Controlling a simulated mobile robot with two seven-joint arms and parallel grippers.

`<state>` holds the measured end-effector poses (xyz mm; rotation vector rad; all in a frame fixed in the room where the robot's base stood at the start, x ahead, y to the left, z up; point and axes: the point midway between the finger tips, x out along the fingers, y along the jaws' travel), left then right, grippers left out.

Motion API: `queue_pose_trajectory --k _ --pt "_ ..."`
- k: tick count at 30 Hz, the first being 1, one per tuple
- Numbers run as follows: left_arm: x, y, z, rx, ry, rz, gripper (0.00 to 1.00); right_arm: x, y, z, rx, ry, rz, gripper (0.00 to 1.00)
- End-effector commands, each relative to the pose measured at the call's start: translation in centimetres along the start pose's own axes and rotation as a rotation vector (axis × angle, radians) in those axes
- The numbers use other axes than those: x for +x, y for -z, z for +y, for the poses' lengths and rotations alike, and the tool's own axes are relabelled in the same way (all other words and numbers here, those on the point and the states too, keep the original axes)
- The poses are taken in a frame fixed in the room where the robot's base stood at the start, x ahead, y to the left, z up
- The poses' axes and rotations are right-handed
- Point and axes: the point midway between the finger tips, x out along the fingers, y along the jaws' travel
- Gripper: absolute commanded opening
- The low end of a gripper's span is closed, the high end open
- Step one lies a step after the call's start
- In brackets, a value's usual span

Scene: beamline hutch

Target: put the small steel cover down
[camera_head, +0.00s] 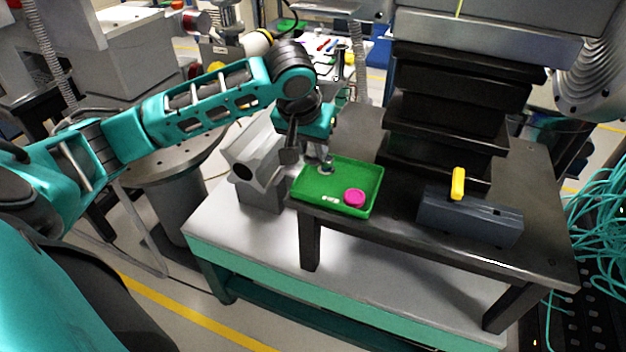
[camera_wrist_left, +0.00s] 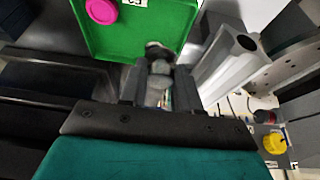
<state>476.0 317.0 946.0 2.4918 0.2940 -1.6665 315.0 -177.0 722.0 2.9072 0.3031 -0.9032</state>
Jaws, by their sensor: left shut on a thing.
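My left gripper (camera_head: 318,158) reaches in from the left and points down at the far left corner of the green tray (camera_head: 372,206). In the left wrist view, its two fingers (camera_wrist_left: 157,88) are shut on a small grey piece, the small steel cover (camera_wrist_left: 157,70). The cover shows only in part between the fingertips and overlaps the edge of the tray (camera_wrist_left: 180,25). I cannot tell whether it touches the tray. In the head view the cover (camera_head: 326,166) is small and partly hidden by the gripper. My right gripper is not in view.
The tray holds a magenta round piece (camera_head: 354,197) and a small white label (camera_head: 330,200). It sits on a dark raised table (camera_head: 400,225). A grey angled block (camera_head: 255,165) stands left of the tray. Right of it, a dark grey block (camera_head: 470,220) carries a yellow piece (camera_head: 458,183).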

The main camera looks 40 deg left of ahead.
Motion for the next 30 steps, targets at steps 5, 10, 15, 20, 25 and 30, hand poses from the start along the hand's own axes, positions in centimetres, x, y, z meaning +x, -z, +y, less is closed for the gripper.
queue_pose_trajectory --k 5,10,15,20,25,30 --pt "1.9 -0.8 0.0 0.000 0.000 0.002 0.02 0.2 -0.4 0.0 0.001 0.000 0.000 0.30" --pt "3.9 -1.6 0.0 0.000 0.001 -0.001 0.02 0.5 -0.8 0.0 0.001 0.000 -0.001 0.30" --pt "6.5 -2.7 0.0 0.000 0.000 0.000 0.02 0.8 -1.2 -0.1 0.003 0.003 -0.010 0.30" --pt "7.3 -3.0 0.1 0.001 -0.001 0.002 0.02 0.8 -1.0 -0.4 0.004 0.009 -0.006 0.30" --pt "7.2 -3.0 0.1 0.001 -0.001 0.002 0.02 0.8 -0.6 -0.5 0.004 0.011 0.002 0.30" --pt "7.5 -3.1 0.1 0.001 -0.001 0.001 0.02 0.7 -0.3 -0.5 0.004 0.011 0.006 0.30"
